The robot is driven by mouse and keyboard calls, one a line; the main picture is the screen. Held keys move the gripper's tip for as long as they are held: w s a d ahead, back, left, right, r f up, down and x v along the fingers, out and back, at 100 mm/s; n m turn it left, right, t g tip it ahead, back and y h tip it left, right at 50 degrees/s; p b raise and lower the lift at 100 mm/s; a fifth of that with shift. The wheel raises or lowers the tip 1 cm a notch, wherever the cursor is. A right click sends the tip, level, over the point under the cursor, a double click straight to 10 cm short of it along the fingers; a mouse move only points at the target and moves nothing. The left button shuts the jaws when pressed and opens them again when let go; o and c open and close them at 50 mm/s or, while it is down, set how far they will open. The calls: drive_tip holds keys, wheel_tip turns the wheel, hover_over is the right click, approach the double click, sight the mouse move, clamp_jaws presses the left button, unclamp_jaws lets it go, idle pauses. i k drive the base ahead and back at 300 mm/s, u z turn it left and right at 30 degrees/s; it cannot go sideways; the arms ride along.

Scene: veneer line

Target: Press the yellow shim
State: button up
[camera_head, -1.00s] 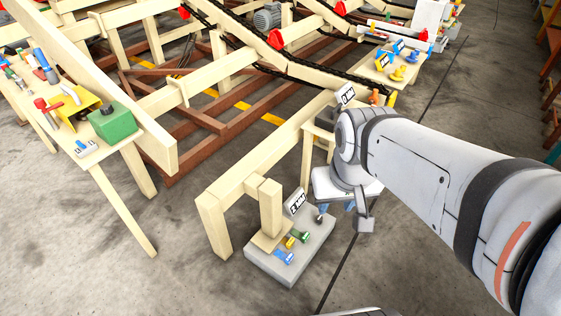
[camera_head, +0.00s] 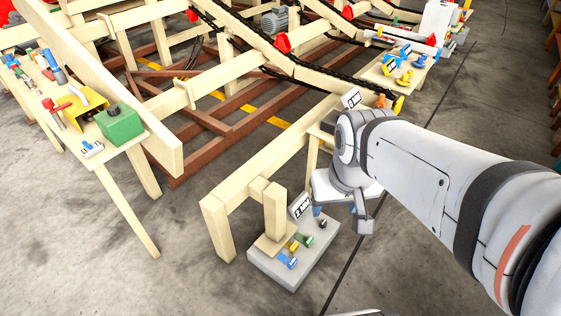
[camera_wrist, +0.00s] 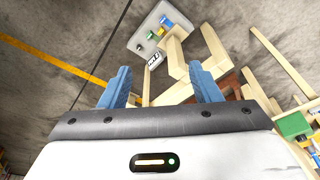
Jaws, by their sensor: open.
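The yellow shim (camera_head: 294,245) is a small block on top of a low grey plinth (camera_head: 284,279), between a blue shim (camera_head: 289,262) and a green shim (camera_head: 305,240). In the wrist view the yellow shim (camera_wrist: 160,31) is small, near the top, on the grey plinth (camera_wrist: 139,42). My gripper (camera_head: 335,210) is beside the plinth's far right end, apart from the shim. Its blue fingers are spread with nothing between them in the wrist view (camera_wrist: 159,69). My wrist hides part of them in the head view.
A wooden post (camera_head: 273,210) and a sign reading 2 MM (camera_head: 301,205) stand beside the shims. A black knob (camera_head: 322,223) sits at the plinth's far end. A wooden beam frame (camera_head: 217,229) borders the left. The floor in front is clear.

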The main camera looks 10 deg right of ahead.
sight(292, 247)
drive_tip(key=u, duration=0.2)
drive_tip(key=k, duration=1)
drive_tip(key=z, duration=0.55)
drive_tip(key=i, duration=1.7)
drive_tip(key=u, duration=0.4)
